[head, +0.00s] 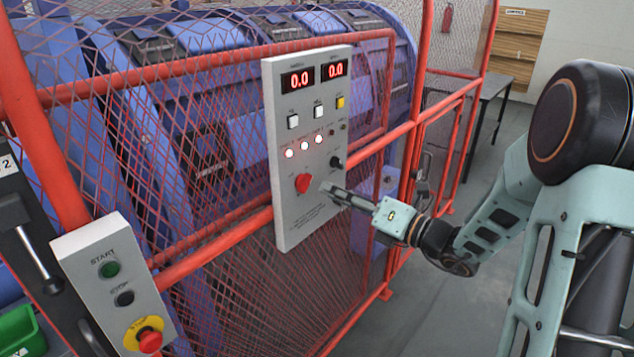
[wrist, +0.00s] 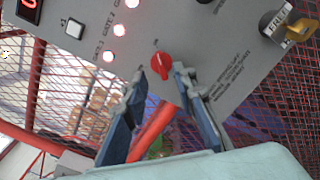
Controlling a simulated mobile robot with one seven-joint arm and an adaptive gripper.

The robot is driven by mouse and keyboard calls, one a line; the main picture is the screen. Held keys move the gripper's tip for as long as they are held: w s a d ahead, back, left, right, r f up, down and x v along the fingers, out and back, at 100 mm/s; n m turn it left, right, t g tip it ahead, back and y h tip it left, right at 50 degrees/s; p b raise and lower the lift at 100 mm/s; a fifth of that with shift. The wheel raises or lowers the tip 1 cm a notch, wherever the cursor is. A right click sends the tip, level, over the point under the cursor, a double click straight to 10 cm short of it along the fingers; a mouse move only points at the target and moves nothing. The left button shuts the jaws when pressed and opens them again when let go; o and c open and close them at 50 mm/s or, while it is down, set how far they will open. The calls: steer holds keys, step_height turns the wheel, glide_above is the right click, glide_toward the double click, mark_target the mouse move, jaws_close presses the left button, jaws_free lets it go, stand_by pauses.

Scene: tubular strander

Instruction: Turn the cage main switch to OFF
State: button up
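A grey control panel (head: 310,215) hangs on the red mesh cage. A red rotary knob (head: 303,184), apparently the cage main switch, sits on its lower part; its marks are too small to read. The knob also shows in the wrist view (wrist: 162,62). My gripper (head: 326,190) is just right of the knob in the head view. In the wrist view my gripper (wrist: 159,78) is open, its two fingertips either side of the knob's lower end. I cannot tell whether they touch it.
A black knob (head: 337,162), three lit lamps (head: 304,146), buttons and red displays (head: 298,79) share the panel. A silver fitting with a yellow part (wrist: 275,25) is at the wrist view's upper right. A START/STOP box (head: 112,285) stands at lower left. Open floor lies right.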

mark_target(310, 182)
steer(key=x, duration=0.5)
steer(key=shift+w+a, duration=0.2)
jaws_close()
